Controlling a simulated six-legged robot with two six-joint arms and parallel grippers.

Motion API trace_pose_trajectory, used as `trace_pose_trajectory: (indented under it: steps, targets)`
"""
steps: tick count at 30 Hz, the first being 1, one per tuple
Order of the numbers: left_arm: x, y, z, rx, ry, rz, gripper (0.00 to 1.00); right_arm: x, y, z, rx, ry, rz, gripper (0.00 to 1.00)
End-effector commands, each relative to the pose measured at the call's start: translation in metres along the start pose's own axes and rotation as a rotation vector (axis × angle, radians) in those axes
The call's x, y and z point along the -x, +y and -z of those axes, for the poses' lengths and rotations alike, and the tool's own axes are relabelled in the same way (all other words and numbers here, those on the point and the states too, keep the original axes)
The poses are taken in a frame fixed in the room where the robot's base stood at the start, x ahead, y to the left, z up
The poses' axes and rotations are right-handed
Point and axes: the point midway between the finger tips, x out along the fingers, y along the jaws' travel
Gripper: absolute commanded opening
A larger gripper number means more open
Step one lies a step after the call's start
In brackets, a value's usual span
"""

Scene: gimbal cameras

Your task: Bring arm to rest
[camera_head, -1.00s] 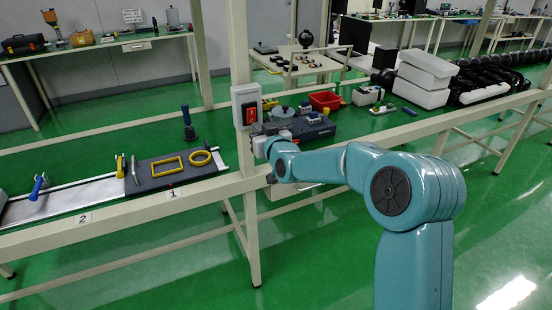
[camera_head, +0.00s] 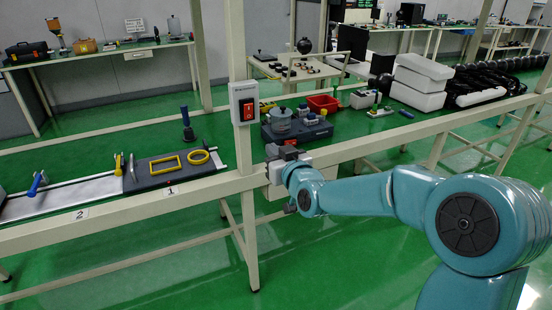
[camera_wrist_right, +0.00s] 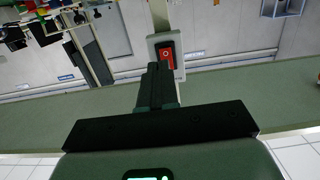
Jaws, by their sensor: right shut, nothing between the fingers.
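My right arm comes in from the lower right in the head view and reaches toward the bench post. Its gripper (camera_head: 287,152) is at the bench's front edge, just right of and below the red switch box (camera_head: 244,103). In the right wrist view the dark fingers (camera_wrist_right: 158,72) are together with nothing between them. The red switch (camera_wrist_right: 167,54) shows just beyond their tips there; the gap to it is hard to judge. My left gripper is in neither view.
On the bench are a dark mat with a yellow frame (camera_head: 166,165) and a yellow ring (camera_head: 198,157), a grey pot (camera_head: 281,121) and a red bin (camera_head: 322,103). Green floor in front is clear.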

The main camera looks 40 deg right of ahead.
Motion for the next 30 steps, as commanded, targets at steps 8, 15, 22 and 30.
trace_pose_trajectory:
  steps: [8, 15, 22, 30]
  targets:
    - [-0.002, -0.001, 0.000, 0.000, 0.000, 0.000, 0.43, 0.010, 0.000, -0.002, 0.000, 0.001, -0.001, 0.00]
    - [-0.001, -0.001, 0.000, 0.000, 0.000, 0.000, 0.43, 0.011, 0.000, -0.002, 0.000, 0.000, -0.001, 0.00]
    - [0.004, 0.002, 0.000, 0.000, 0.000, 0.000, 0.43, 0.010, -0.004, 0.002, -0.001, -0.004, 0.006, 0.00]
    - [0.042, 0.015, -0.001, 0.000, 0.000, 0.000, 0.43, 0.007, -0.093, -0.131, -0.018, -0.351, 0.176, 0.00]
